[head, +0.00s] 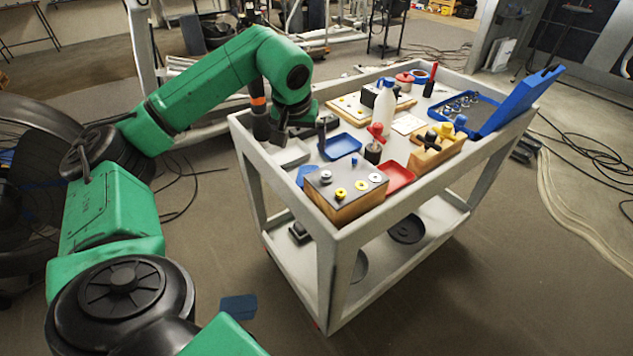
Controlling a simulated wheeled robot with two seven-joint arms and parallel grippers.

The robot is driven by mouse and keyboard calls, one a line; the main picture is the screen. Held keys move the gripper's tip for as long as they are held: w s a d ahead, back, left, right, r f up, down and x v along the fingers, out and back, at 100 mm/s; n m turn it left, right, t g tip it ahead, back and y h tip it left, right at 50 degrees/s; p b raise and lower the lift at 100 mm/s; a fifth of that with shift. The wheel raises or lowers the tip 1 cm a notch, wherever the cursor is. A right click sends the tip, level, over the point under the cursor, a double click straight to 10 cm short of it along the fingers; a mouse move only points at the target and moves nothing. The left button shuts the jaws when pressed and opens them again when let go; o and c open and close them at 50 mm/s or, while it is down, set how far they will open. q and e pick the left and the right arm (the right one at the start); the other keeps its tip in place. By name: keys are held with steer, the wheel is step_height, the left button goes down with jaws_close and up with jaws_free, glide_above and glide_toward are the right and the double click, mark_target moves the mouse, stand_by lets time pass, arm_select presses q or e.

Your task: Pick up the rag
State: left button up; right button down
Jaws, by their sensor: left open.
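A flat blue piece (238,307), which looks like a folded rag, lies on the floor left of the white cart (333,238). A second small blue patch (305,175) lies on the cart top beside the wooden box; I cannot tell if it is cloth. My right gripper is not in view.
The cart top holds a wooden box (345,190) with knobs, blue (340,146) and red (397,178) trays, a white bottle (384,108) and an open blue case (478,112). Black discs (406,229) lie on the lower shelf. Cables (590,150) cross the floor at right.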

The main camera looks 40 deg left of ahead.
mark_target(309, 172)
arm_select(q)
steer(key=x, duration=1.5)
steer(key=shift+d+p, duration=0.1)
steer(key=shift+p, duration=0.2)
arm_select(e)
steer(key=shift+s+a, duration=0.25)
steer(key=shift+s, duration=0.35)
arm_select(q)
steer(key=shift+f, duration=0.25)
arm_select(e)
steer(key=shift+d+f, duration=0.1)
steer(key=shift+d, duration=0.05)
arm_select(q)
steer(key=c, duration=1.3)
step_height(309, 172, up, 21)
steer(key=shift+p, duration=0.45)
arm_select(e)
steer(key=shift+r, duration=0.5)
arm_select(q)
steer(key=shift+f, duration=0.2)
